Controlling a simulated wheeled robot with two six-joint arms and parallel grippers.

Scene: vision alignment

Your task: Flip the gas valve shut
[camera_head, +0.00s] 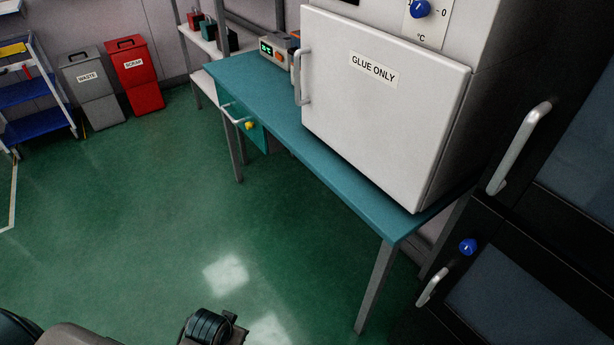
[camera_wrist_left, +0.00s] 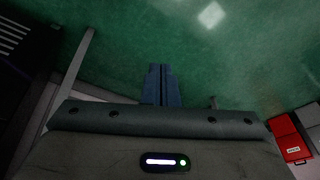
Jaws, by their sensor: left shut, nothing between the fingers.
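I see no part that I can clearly tell is the gas valve in either view. My left gripper (camera_wrist_left: 161,74) shows in the left wrist view with its two dark blue fingers together and nothing between them, above the green floor. In the head view only part of my arm shows at the bottom edge, and the fingertips are not visible there. My right gripper is in neither view.
A white cabinet (camera_head: 375,115) marked GLUE ONLY stands on a teal table (camera_head: 240,75). Black units with handles and a blue knob (camera_head: 467,247) stand at right. A grey bin (camera_head: 88,75) and a red bin (camera_head: 135,68) stand back left. The green floor (camera_head: 130,220) is clear.

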